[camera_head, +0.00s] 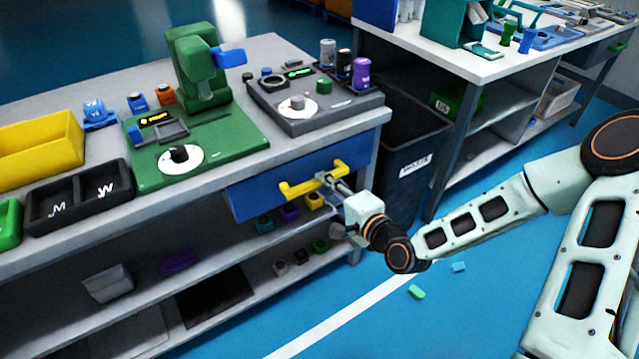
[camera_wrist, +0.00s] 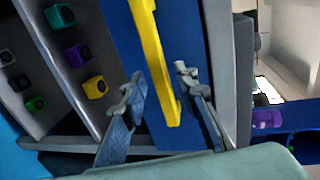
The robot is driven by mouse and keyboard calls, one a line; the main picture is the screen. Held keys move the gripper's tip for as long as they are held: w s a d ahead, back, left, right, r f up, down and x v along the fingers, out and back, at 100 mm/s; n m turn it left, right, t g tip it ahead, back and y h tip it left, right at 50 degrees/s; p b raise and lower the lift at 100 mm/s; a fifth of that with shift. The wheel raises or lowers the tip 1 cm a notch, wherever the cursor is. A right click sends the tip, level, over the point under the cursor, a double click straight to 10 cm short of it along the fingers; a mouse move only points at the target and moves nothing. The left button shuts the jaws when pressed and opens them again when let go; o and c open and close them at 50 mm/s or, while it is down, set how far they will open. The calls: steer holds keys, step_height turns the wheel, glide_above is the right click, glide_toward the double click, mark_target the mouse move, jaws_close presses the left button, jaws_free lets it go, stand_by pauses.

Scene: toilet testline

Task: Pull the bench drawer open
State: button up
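The bench drawer has a blue front (camera_head: 262,200) under the grey bench top, and it looks closed in the head view. Its yellow bar handle (camera_head: 300,188) runs across the front. My gripper (camera_head: 328,180) is at the right end of the handle. In the wrist view, the handle (camera_wrist: 158,60) passes between the two fingers of my gripper (camera_wrist: 159,80), with the blue drawer front (camera_wrist: 200,25) behind. The fingers are apart, with a visible gap on each side of the handle. Contact with the drawer front cannot be told.
On the bench top stand a green machine (camera_head: 195,140), a grey device (camera_head: 315,105) and a yellow bin (camera_head: 40,150). Shelves below hold small coloured parts. A dark waste bin (camera_head: 405,165) stands right of the bench. Open blue floor lies in front, with small blocks (camera_head: 416,292) on it.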

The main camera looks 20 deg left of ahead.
steer(key=shift+x, duration=1.75)
jaws_close()
